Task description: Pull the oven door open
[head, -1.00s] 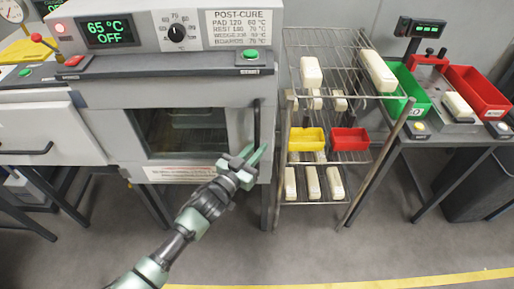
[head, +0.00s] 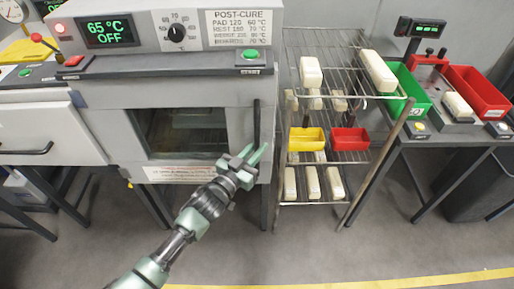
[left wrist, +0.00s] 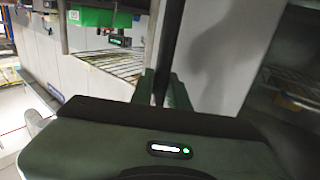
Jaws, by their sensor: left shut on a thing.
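The oven door (head: 238,128) is grey with a dark window (head: 185,131) and looks closed in the head view. Its black upright handle (head: 257,120) is on the right side of the door; it also shows as a dark bar in the left wrist view (left wrist: 168,45). My left gripper (head: 254,156) reaches in from below and is shut on the lower part of the handle. In the left wrist view its green fingers (left wrist: 163,88) stand on either side of the bar. My right gripper is in neither view.
A wire rack (head: 320,95) with pale blocks, a yellow bin (head: 306,140) and a red bin (head: 350,139) stands close to the right of the oven. The control panel (head: 135,32) reads 65 °C OFF. Floor in front of the oven is clear.

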